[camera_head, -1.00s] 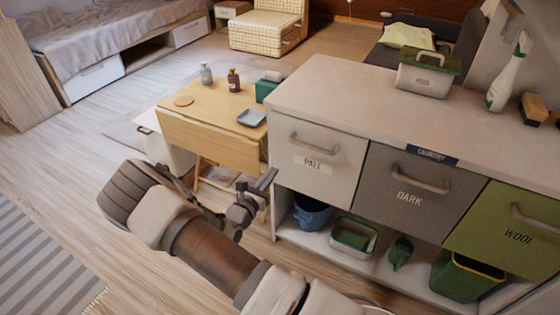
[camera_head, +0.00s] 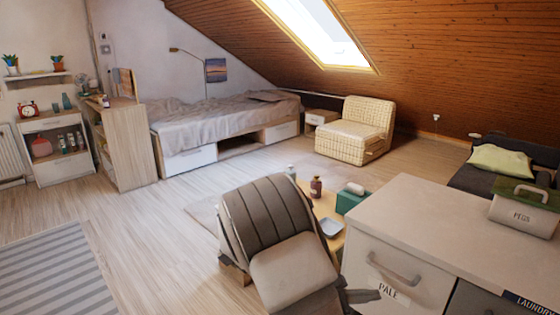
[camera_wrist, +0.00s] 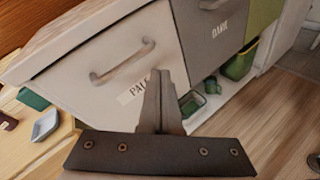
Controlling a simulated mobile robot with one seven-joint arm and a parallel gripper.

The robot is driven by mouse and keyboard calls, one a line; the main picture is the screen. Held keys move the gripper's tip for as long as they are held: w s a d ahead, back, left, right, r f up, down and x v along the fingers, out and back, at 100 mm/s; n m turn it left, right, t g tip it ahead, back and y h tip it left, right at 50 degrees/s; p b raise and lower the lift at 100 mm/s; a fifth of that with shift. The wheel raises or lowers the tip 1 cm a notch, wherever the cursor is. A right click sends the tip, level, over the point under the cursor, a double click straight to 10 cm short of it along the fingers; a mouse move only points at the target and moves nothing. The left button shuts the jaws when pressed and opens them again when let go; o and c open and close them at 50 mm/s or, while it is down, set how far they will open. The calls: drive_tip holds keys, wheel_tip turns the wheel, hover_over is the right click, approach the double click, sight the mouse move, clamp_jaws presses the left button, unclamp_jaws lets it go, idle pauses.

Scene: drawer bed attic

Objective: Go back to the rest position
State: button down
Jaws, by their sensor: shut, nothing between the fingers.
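In the wrist view my gripper (camera_wrist: 160,105) is shut and empty, its fingers pressed together in front of the drawer marked PALE (camera_wrist: 125,60). The picture does not settle how far the fingers are from that drawer front. In the head view my folded arm stands at the lower middle, and only a dark bit of the gripper end shows beside the PALE drawer (camera_head: 385,275). The PALE drawer looks closed in both views. The drawer marked DARK (camera_wrist: 212,32) beside it also looks closed.
The cabinet top (camera_head: 440,215) carries a box marked PEGS (camera_head: 525,210). A low wooden table (camera_head: 325,208) with bottles and a grey dish (camera_head: 331,228) stands behind my arm. Open floor (camera_head: 170,230) lies left, with a striped rug (camera_head: 55,275). A bed (camera_head: 220,125) is at the back.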

drive_tip(key=s+r+m+g+y, duration=0.4)
drive_tip(key=s+r+m+y, duration=0.3)
drive_tip(key=s+r+m, duration=0.3)
drive_tip(key=s+a+r+m+t+y, duration=0.65)
drive_tip(key=s+r, duration=0.45)
drive_tip(key=s, duration=0.2)
wheel_tip(320, 180, up, 16)
drive_tip(key=p, duration=1.6)
drive_tip(key=shift+w+a+r+g+y+p, duration=0.2)
drive_tip(key=shift+w+a+g+y+p, duration=0.15)
drive_tip(key=shift+a+g+p, duration=0.1)
